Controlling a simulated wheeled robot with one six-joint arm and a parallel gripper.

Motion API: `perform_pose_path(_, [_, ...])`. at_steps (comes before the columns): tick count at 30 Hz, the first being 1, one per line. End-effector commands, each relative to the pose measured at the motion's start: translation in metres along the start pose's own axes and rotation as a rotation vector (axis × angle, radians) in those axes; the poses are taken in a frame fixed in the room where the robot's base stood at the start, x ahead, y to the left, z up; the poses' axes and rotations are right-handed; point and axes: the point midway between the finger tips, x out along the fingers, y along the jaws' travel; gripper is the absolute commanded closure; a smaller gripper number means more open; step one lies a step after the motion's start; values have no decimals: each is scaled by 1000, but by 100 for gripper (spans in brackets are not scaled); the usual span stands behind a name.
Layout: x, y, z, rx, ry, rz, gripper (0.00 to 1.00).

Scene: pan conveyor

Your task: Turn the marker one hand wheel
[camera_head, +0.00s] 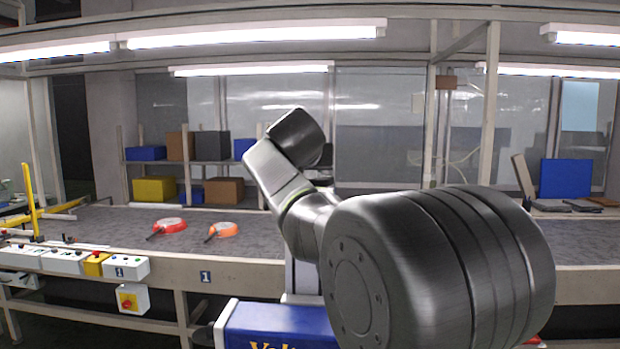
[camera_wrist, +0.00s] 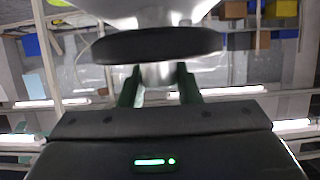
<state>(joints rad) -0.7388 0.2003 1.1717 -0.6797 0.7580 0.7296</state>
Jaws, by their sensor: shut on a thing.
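The number 1 marker (camera_head: 205,277) is a small plate on the front rail of the conveyor in the head view. No hand wheel can be made out there, and my own arm covers the middle and right. My gripper (camera_wrist: 159,72) shows in the wrist view, its two dark fingers pointing up the picture. A dark, rounded rim-like thing (camera_wrist: 155,46) lies across the fingertips, with a pale shiny part behind it. I cannot tell for sure that it is the hand wheel. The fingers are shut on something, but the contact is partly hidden.
Shelves hold several boxes (camera_head: 212,145) behind. The wrist view is upside down.

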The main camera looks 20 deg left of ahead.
Motion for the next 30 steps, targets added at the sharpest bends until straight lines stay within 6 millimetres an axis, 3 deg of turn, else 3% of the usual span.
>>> perform_pose_path(15, [1, -1, 1, 142, -1, 344, 93])
perform_pose_path(30, [0, 0, 0, 183, -2, 442, 93])
